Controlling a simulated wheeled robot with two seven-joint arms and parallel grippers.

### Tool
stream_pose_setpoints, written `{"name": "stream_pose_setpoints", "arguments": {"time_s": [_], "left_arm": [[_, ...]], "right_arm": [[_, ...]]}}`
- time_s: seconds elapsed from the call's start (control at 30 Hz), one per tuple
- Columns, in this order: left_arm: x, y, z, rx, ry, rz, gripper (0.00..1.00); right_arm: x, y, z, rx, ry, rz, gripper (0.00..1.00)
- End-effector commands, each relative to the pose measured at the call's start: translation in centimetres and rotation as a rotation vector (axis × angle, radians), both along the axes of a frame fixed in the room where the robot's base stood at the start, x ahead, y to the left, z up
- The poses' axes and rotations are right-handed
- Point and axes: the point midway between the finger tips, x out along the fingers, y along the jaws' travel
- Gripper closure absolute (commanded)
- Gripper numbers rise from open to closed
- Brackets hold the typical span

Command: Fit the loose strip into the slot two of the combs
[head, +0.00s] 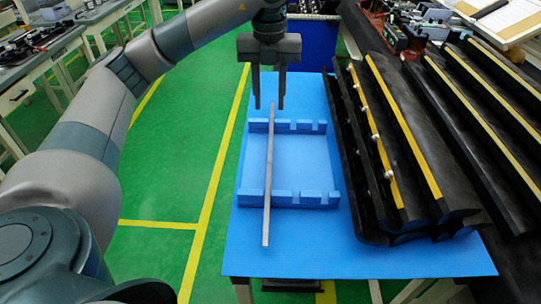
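The loose strip (268,175) is a long thin grey bar. It lies lengthwise across both blue combs, near their left ends, and overhangs each comb. I cannot tell whether it sits down in a slot or rests on top. The far comb (285,126) and the near comb (285,198) are notched along their tops, with open notches to the right of the strip. My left gripper (269,106) points down at the strip's far end, beyond the far comb. Its two dark fingers are apart with nothing visibly clamped between them. My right gripper is out of view.
The combs stand on a blue table (300,255) with bare room in front. Black ribbed trim panels (400,130) with yellow edges fill the table's right side, close to the combs' right ends. Green floor with yellow lines lies to the left.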

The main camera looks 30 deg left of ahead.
Motion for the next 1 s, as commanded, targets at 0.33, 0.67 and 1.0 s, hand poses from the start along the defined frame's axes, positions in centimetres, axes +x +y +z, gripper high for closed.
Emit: {"name": "stream_pose_setpoints", "arguments": {"time_s": [0.33, 0.67, 1.0], "left_arm": [[0.0, -0.1, -1.9, -0.001, 0.003, -0.001, 0.67], [0.0, 0.0, -5.9, 0.000, 0.005, 0.001, 0.67], [0.0, 0.1, -11.1, 0.000, 0.004, 0.001, 0.67]], "right_arm": [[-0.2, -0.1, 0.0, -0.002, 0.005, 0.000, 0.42], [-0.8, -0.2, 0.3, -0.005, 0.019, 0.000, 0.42], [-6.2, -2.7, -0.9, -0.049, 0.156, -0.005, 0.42]]}}
